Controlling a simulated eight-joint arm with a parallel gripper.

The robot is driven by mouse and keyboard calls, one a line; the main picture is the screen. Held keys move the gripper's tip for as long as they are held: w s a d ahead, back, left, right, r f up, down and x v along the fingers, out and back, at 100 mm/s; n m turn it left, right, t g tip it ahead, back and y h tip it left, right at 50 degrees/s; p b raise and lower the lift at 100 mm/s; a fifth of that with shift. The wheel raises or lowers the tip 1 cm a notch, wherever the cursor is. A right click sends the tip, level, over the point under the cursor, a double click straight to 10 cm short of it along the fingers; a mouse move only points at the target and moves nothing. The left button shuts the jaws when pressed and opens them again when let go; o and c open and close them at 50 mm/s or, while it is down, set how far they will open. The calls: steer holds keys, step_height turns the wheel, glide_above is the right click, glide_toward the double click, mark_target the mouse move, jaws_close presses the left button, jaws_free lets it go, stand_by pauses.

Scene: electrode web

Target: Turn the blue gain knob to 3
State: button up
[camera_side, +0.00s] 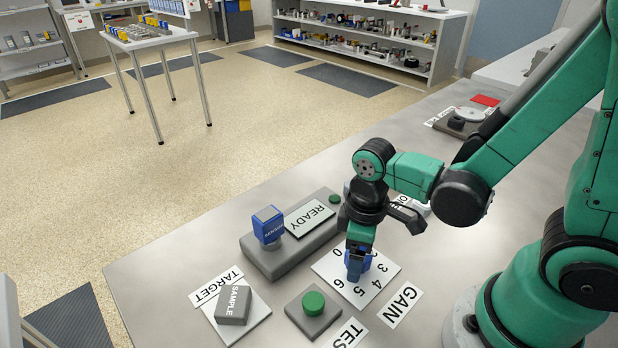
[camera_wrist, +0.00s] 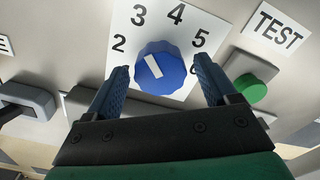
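The blue gain knob (camera_wrist: 165,72) sits on a white dial card with numbers, in the upper middle of the wrist view. Its white pointer mark slants to the upper left, roughly between the 2 and the 3 (camera_wrist: 138,14). My gripper (camera_wrist: 162,68) is open, with one blue finger on each side of the knob and a visible gap to each. In the side view my gripper (camera_side: 357,268) points down over the dial card (camera_side: 384,262) and hides most of the knob. The GAIN label (camera_side: 400,304) lies beside the card.
A green button on a grey base (camera_side: 314,302) stands close to the dial, by the TEST label (camera_wrist: 278,28). A grey block with a blue-topped part (camera_side: 268,224) and READY plate (camera_side: 310,219) lies behind. A SAMPLE block (camera_side: 233,305) rests on a white plate at left.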

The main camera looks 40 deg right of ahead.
stand_by(0.3)
steer(key=shift+r, duration=2.8)
steer(key=w+d+r+m+t, duration=0.3)
steer(key=w+r+m+t, duration=0.1)
steer(key=r+m+t, duration=0.2)
steer(key=shift+d+r+t, duration=0.15)
steer(key=shift+d+t, duration=0.1)
steer(key=shift+t, duration=0.35)
